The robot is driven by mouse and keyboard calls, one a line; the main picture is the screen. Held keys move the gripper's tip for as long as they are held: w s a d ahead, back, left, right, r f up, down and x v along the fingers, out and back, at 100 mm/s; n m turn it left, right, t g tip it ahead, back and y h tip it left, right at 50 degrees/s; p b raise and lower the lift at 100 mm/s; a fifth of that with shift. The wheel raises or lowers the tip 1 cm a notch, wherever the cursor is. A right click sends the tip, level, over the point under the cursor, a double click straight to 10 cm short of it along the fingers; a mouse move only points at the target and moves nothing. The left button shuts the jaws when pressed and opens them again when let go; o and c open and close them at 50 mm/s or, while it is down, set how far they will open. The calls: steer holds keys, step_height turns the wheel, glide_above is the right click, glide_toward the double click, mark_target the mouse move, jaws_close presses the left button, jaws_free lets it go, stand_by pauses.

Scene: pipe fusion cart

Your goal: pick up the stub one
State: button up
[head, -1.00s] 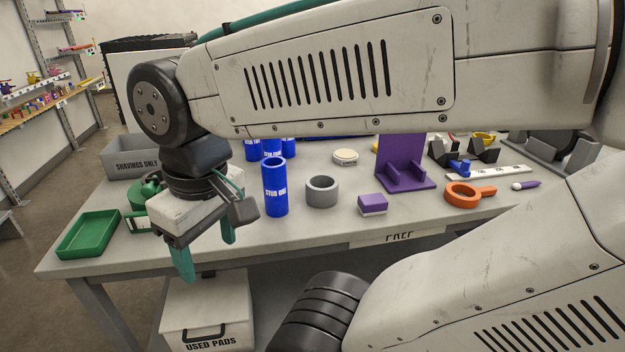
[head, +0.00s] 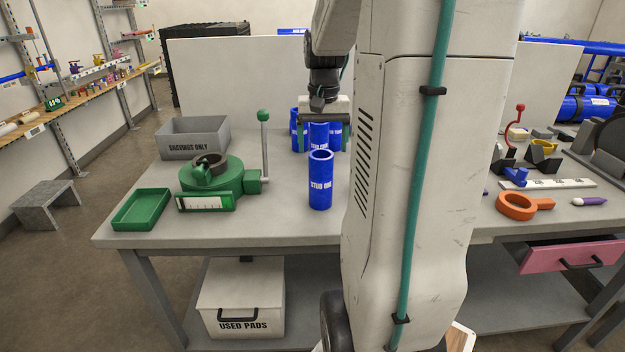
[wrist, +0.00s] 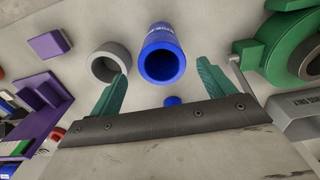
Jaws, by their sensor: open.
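Stub one (head: 320,190) is a blue open-topped tube with white lettering, standing upright on the table in the head view. In the wrist view stub one (wrist: 162,65) shows its open mouth, framed between my two teal fingers. My gripper (head: 322,138) is open and empty, pointing down behind and above stub one, over the back blue tubes. It also shows in the wrist view (wrist: 162,70). No contact between the fingers and stub one is visible. Several similar blue tubes (head: 318,136) stand behind it, partly hidden by my gripper.
A green clamp-like tool (head: 215,178), green tray (head: 141,210) and grey shavings bin (head: 194,140) stand left. A grey ring (wrist: 103,66) and purple block (wrist: 48,45) lie beside stub one. My arm hides the table's middle. A pink drawer (head: 570,257) juts out at right.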

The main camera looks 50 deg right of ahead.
mark_target(322, 154)
steer(key=f, duration=0.6)
steer(key=shift+a+f, duration=0.1)
steer(key=shift+a, duration=0.15)
steer(key=c, duration=1.2)
